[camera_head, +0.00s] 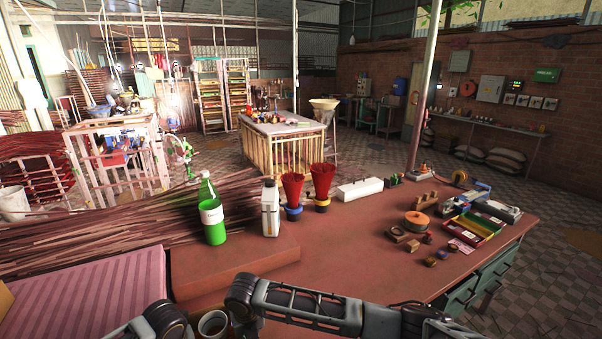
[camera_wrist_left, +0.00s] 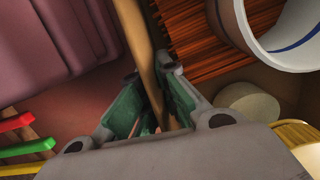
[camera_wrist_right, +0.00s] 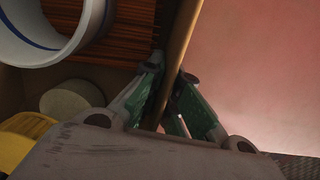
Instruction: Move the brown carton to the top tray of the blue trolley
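The brown carton shows in the left wrist view as a tan wall (camera_wrist_left: 146,50) and in the right wrist view as another wall (camera_wrist_right: 181,40). It holds brown sticks (camera_wrist_left: 195,28), a white roll with a blue line (camera_wrist_left: 290,30), a pale round disc and a yellow item. My left gripper (camera_wrist_left: 150,72) has one finger on each side of its wall and looks shut on it. My right gripper (camera_wrist_right: 170,70) looks shut on the opposite wall. In the head view only the roll's rim (camera_head: 213,323) shows; the carton is mostly below the frame. I cannot make out the blue trolley.
A red-brown bench (camera_head: 350,245) lies ahead, with a green bottle (camera_head: 213,222), a white container (camera_head: 270,210), red stick bundles and small tools. A pink striped box (camera_head: 90,300) is at left. Long sticks lie behind it. Checkered floor (camera_head: 565,280) is open at right.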

